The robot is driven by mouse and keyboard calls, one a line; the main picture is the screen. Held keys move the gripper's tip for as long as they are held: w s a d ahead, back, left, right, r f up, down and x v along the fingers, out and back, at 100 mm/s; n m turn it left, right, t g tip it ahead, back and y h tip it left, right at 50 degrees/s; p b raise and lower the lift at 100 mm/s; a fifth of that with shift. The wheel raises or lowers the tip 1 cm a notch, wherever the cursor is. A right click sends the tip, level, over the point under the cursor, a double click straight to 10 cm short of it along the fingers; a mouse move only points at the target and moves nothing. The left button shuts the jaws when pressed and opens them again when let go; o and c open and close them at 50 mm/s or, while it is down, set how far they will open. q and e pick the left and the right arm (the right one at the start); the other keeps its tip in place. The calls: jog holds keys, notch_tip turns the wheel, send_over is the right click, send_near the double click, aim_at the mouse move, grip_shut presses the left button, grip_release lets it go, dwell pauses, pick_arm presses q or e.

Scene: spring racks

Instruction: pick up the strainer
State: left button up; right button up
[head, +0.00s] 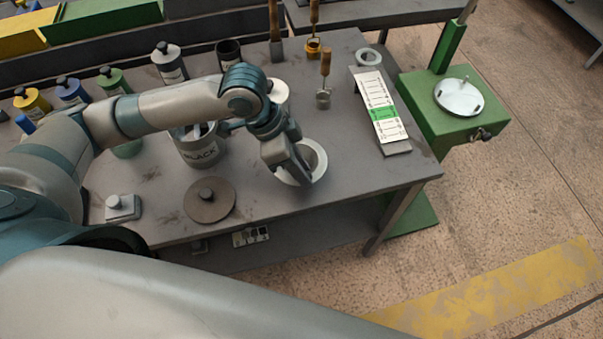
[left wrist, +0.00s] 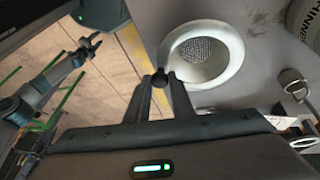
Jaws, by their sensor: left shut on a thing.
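The strainer (head: 322,157) is a white round funnel-like ring with a mesh at its bottom. In the left wrist view the strainer (left wrist: 233,60) shows its open top and mesh, with a dark knob at its near rim. My left gripper (left wrist: 162,82) is shut on the strainer at this knob. In the head view my left gripper (head: 297,172) is at the strainer's left side, near the table's front edge, and hides part of it. I cannot tell if the strainer touches the table. My right gripper (left wrist: 88,43) shows small in the left wrist view, open and empty, over the floor.
The grey table (head: 255,190) holds a can marked BLACK (head: 203,152), a brown round lid (head: 209,200), a small block with a knob (head: 122,207) and a label strip (head: 382,108). Several bottles stand at the back left. A green stand (head: 450,115) is to the right.

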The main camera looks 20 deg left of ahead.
pick_arm(q)
jog(key=s+d+r+p, duration=0.3)
jog(key=s+d+r, duration=0.4)
jog(key=d+r, duration=0.1)
jog(key=shift+s+d+r+p, duration=0.35)
jog(key=shift+s+r, duration=0.05)
jog(key=shift+r, duration=0.05)
pick_arm(e)
notch_tip(320, 180, up, 3)
jog(key=shift+r, duration=0.2)
